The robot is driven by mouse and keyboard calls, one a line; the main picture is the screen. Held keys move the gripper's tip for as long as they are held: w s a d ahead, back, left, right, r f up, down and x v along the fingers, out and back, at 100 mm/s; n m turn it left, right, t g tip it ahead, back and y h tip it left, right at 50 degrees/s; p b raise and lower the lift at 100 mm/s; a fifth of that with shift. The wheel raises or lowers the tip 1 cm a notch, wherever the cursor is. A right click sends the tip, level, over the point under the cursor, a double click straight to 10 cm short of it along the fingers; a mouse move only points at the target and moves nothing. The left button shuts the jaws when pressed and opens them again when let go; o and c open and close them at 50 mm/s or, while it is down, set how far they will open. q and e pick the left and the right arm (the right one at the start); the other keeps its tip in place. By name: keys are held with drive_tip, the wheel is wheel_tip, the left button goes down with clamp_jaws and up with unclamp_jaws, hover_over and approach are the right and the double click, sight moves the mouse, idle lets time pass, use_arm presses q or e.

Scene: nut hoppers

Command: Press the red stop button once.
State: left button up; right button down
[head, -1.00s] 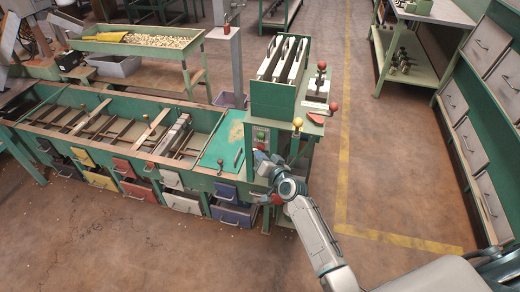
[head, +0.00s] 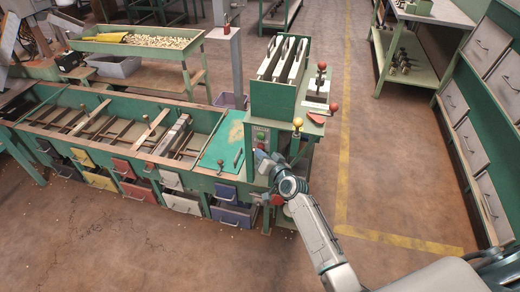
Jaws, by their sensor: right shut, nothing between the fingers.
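My right gripper (head: 262,158) is shut and empty. It is at the front of the green post at the right end of the long bench, with its arm coming in from the lower right. A small control box with a green button (head: 260,135) is on that post, just above the fingertips. I cannot make out the red stop button clearly; the gripper covers the part of the box below the green button. Whether the fingertips touch the box cannot be told. My left gripper is out of view.
Red ball knobs (head: 334,107) and a yellow ball knob (head: 298,122) stick out beside the green hopper (head: 278,101) above my gripper. Coloured drawers, such as a blue one (head: 226,191), line the bench front. The floor to the right is clear.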

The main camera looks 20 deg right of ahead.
drive_tip(key=shift+w+d, duration=0.15)
idle(0.5)
drive_tip(key=shift+s+a, duration=0.55)
drive_tip(key=shift+s, duration=0.25)
drive_tip(key=s+a, duration=0.1)
drive_tip(key=s, duration=0.1)
drive_tip(key=s+a+p, duration=0.1)
drive_tip(key=s, duration=0.1)
drive_tip(key=shift+a, duration=0.4)
idle(0.4)
